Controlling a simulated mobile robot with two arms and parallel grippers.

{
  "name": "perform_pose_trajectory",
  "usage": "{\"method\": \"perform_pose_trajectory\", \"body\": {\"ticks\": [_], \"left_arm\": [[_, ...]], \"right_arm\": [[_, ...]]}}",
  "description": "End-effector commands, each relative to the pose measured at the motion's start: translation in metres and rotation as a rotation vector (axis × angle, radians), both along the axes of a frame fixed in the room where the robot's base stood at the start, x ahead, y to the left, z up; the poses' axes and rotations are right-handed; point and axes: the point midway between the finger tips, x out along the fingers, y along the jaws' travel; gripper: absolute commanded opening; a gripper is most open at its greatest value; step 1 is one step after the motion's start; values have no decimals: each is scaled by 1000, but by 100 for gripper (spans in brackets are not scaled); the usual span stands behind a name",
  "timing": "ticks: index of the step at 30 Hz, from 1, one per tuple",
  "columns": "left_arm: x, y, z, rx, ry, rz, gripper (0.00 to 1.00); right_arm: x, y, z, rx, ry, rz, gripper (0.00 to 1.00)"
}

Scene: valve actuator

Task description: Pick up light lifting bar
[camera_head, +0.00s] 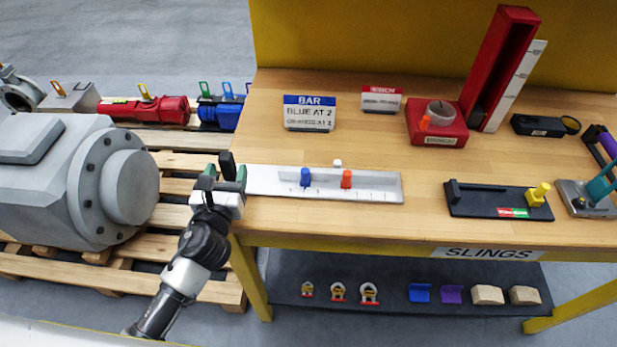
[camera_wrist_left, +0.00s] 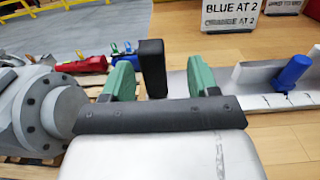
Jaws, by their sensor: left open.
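The light lifting bar (camera_head: 375,190) is a pale grey, ruler-like bar lying on the left part of the wooden table. It carries a blue peg (camera_head: 305,177) and an orange peg (camera_head: 347,179). A black upright block (camera_head: 227,165) stands at its left end; I cannot tell whether they are joined. My left gripper (camera_head: 226,176) is open at that end, by the table's left edge. In the left wrist view the black block (camera_wrist_left: 152,68) appears between the green fingertips (camera_wrist_left: 162,78), with gaps on both sides. The bar (camera_wrist_left: 262,103) runs off to the right there. My right gripper is not in view.
The BAR sign (camera_head: 309,113) stands behind the bar. A red box (camera_head: 437,122) and a black gauge (camera_head: 497,200) are further right. A grey flanged machine (camera_head: 88,180) sits on pallets left of the table. Slings and blocks lie on the lower shelf (camera_head: 390,285).

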Motion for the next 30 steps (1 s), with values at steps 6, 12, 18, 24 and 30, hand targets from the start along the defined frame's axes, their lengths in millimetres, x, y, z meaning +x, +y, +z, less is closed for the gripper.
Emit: {"method": "perform_pose_trajectory", "body": {"ticks": [6, 12, 18, 24, 30], "left_arm": [[22, 5, 1, -1, -2, 2, 60], [49, 8, 0, -1, 0, 1, 60], [56, 8, -1, 0, 1, 0, 60], [56, 8, -1, 0, 1, 0, 47], [55, 8, -1, 0, 1, 0, 17]], "right_arm": [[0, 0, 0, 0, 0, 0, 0], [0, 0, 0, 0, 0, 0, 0], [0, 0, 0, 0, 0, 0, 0], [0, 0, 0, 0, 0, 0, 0], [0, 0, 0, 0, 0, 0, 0]]}}
